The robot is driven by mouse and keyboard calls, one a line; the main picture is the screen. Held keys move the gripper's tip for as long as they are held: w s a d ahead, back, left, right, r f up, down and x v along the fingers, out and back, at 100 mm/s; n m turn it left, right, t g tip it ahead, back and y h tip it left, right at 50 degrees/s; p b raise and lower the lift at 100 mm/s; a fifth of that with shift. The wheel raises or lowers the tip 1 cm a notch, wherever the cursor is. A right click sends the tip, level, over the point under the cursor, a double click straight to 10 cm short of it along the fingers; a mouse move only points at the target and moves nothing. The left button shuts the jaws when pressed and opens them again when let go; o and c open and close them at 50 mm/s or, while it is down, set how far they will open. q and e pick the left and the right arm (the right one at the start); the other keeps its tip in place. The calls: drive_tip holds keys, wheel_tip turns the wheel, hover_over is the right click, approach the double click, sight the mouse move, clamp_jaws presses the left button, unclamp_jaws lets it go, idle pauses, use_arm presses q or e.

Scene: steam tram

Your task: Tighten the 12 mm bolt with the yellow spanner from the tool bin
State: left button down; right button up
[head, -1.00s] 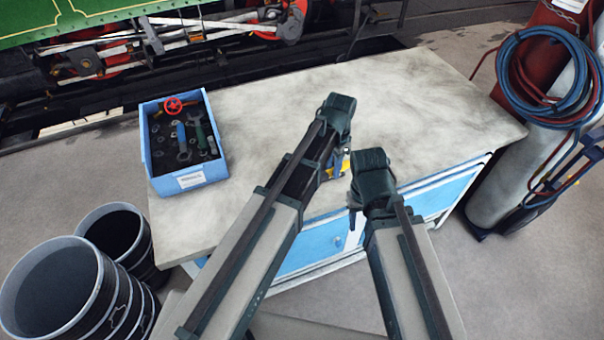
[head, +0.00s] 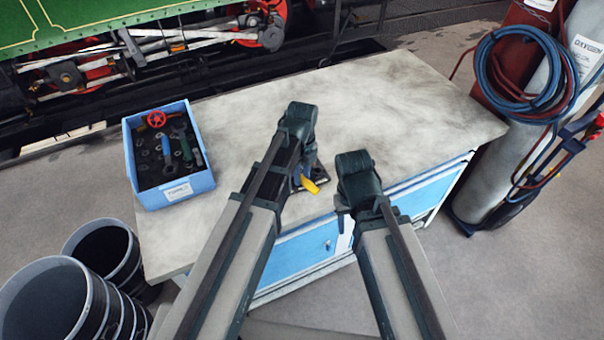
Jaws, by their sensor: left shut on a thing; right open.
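The yellow spanner (head: 310,185) shows only in part, as a short yellow end below my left wrist. My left gripper (head: 303,182) is shut on the spanner; its fingers are largely hidden behind its own arm. A dark plate (head: 322,174) lies on the bench right beside the yellow end; whether the spanner touches it I cannot tell. The 12 mm bolt cannot be made out. My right gripper (head: 343,212) is open near the bench's front edge, to the right of the spanner, and its fingers are barely visible. The blue tool bin (head: 203,184) stands at the bench's left end.
The bench top (head: 400,100) is clear at the back and right. Dark drums (head: 100,250) stand front left, a gas cylinder (head: 500,185) at right.

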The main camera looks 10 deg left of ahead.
use_arm(q)
drive_tip(key=shift+f+b, duration=2.05)
drive_tip(key=shift+b, duration=0.05)
drive_tip(key=shift+f+b, duration=1.15)
idle(0.5)
drive_tip(key=shift+s+a+m, duration=0.5)
drive_tip(key=shift+a+m, duration=0.15)
drive_tip(key=shift+m, duration=0.45)
drive_tip(key=shift+w+d, duration=0.1)
drive_tip(key=shift+w+d+n, duration=0.2)
drive_tip(key=shift+d+n, duration=0.05)
drive_tip(key=shift+n, duration=0.35)
drive_tip(key=shift+r+p, duration=0.75)
drive_tip(key=shift+p, duration=0.05)
idle(1.7)
